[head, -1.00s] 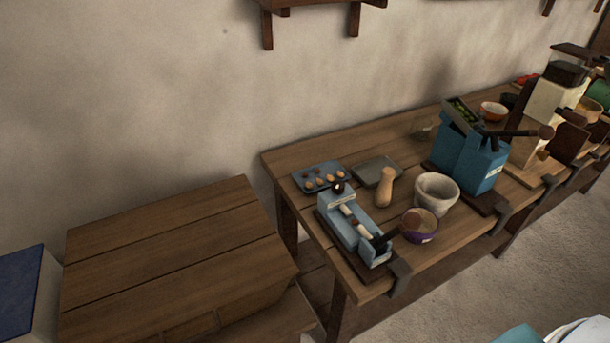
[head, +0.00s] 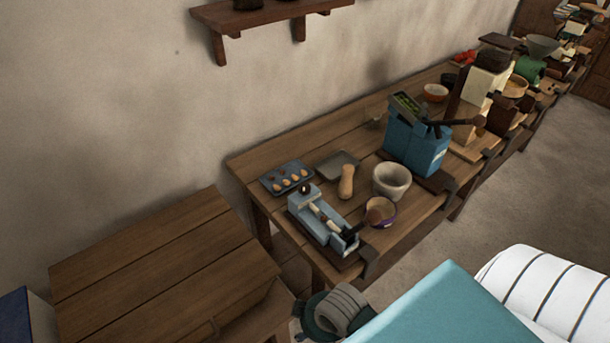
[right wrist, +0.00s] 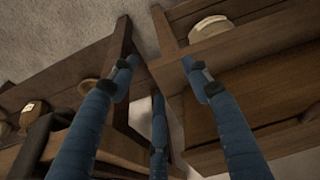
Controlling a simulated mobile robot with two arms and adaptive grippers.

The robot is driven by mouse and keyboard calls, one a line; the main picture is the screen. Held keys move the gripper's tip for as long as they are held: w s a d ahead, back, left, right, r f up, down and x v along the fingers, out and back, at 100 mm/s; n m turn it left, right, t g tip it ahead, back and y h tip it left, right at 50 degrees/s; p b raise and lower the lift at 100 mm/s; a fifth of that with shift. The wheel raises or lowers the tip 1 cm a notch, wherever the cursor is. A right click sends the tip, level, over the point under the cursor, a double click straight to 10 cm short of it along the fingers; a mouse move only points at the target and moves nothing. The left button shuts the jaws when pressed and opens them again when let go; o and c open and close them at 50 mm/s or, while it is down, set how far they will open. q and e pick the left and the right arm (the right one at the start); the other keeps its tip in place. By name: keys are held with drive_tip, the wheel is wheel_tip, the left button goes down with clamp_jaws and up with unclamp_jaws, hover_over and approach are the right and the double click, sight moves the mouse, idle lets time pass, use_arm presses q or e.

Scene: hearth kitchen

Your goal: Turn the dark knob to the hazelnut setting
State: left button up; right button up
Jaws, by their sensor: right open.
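A small dark knob (head: 305,188) sits on top of the back end of a light blue press-like device (head: 318,226) near the left end of the long workbench. Its setting marks are too small to read. Beside it a blue-grey tray (head: 272,184) holds several small nut-like pieces, brown and tan. My right gripper (right wrist: 160,75) shows in the right wrist view with its blue fingers spread and empty. The knob does not show in that view; wooden furniture legs and edges lie beyond the fingers. My left gripper is not in view.
On the workbench (head: 248,162) stand a wooden pestle (head: 346,182), a pale mortar bowl (head: 391,180), a purple-rimmed bowl (head: 381,212) and a blue machine (head: 415,146). A low wooden chest (head: 165,265) stands at left. Open floor (head: 545,165) lies right of the bench.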

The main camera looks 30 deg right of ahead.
drive_tip(key=w+r+n+p, duration=0.15)
drive_tip(key=w+r, duration=0.35)
drive_tip(key=r, duration=0.5)
drive_tip(key=m+t+p, duration=0.1)
drive_tip(key=m, duration=0.2)
approach(305, 186)
drive_tip(key=p+x, duration=0.2)
drive_tip(key=x, duration=0.4)
drive_tip(key=shift+w+a+f, duration=0.1)
drive_tip(key=shift+w+f, duration=0.05)
drive_tip(key=shift+f, duration=0.2)
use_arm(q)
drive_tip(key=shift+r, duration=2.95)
use_arm(e)
drive_tip(key=shift+x, duration=0.9)
drive_tip(key=shift+c, duration=0.2)
drive_tip(key=shift+r, duration=0.1)
drive_tip(key=c, duration=1.1)
